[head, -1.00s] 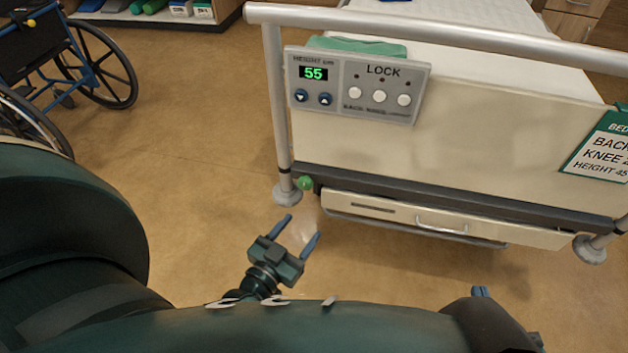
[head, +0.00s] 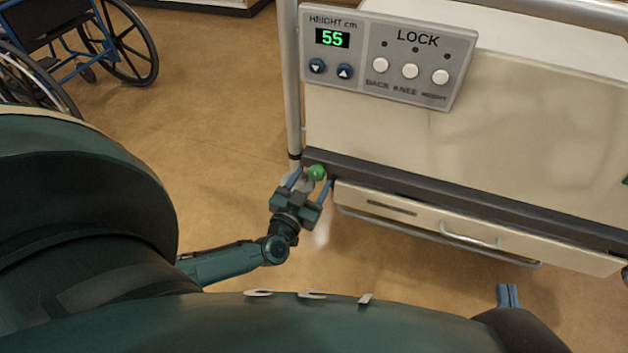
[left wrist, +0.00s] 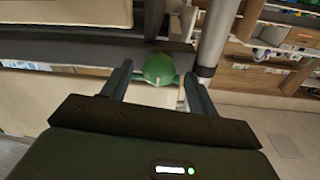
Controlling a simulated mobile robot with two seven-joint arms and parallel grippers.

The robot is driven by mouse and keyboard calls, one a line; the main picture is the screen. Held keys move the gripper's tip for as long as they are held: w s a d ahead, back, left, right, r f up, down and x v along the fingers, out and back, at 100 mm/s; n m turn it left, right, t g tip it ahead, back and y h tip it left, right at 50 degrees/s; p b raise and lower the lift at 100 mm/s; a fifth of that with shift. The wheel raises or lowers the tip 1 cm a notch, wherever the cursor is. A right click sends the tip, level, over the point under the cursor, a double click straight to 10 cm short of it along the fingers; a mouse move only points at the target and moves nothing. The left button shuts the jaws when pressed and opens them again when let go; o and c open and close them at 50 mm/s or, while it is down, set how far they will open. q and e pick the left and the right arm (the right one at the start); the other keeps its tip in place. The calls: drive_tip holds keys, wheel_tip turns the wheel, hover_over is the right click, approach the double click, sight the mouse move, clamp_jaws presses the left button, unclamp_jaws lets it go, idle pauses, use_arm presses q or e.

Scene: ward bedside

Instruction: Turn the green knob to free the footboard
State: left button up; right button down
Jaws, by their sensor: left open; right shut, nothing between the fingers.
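The green knob (head: 317,172) sits at the left end of the dark rail at the foot of the bed. It also shows in the left wrist view (left wrist: 159,68), between and just beyond my open fingers. My left gripper (head: 311,179) is open, with a finger to each side of the knob; I cannot tell whether either touches it. In the left wrist view its fingers (left wrist: 155,85) frame the knob. The footboard (head: 420,140) is a cream panel above the rail. My right gripper (head: 508,296) is shut and empty at the lower right, away from the bed.
A control panel (head: 388,56) reading 55 hangs on the footboard. A grey post (head: 291,90) stands close to the left of the knob. A drawer (head: 420,216) with a handle is below the rail. A wheelchair (head: 75,50) is at the upper left; floor between is clear.

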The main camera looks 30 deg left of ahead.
use_arm(q)
drive_tip(key=shift+w+a, duration=0.2)
drive_tip(key=shift+w, duration=0.9)
drive_tip(key=c, duration=1)
